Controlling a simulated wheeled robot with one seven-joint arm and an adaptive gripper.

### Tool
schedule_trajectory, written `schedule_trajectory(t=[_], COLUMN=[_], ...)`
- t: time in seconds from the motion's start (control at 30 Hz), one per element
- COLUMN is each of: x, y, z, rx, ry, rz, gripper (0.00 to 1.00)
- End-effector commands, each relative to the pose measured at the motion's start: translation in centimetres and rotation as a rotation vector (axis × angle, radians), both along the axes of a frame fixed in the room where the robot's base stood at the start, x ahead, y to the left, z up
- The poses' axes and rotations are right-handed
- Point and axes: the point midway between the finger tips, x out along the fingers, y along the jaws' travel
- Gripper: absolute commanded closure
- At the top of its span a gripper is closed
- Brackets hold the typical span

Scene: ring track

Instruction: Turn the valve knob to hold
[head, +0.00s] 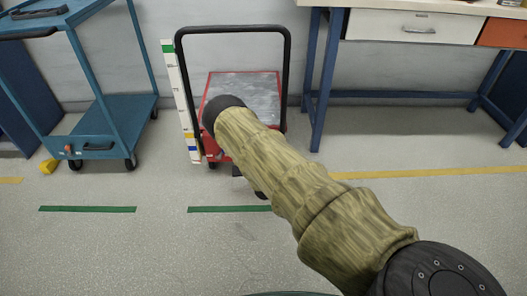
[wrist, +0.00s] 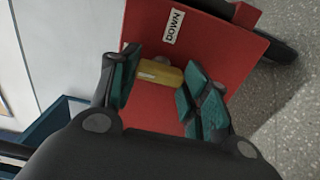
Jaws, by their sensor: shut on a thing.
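The valve knob (wrist: 160,74) is a short yellow bar on a red panel (wrist: 225,50) in the wrist view. A white label reading DOWN (wrist: 173,27) is on the panel above it; no hold label shows. My gripper (wrist: 159,76) has its teal pads on both sides of the knob and is shut on it. In the head view my arm's patterned sleeve covers the gripper and the knob. The red cart (head: 279,128) with a grey top and black handle stands beyond the arm's end.
A blue trolley (head: 118,108) stands at the left. A workbench with a white drawer (head: 400,27) and blue legs is at the right. A striped measuring post (head: 180,100) stands beside the red cart. The floor in front is clear, with green and yellow lines.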

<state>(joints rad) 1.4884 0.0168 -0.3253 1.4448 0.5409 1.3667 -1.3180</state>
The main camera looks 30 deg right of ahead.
Motion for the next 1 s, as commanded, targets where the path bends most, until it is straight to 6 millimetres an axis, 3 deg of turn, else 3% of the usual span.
schedule_trajectory(t=[0.43, 0.47, 0.57, 1.0], x=[0.00, 0.00, -0.01, -0.48], y=[0.07, 0.07, 0.06, 0.31], z=[-0.06, -0.07, -0.06, -0.07], rx=[-0.009, -0.009, -0.009, -0.007], ry=[0.007, 0.007, 0.007, 0.007], rz=[0.001, 0.001, 0.001, 0.000], gripper=[0.78, 0.50, 0.32, 0.32])
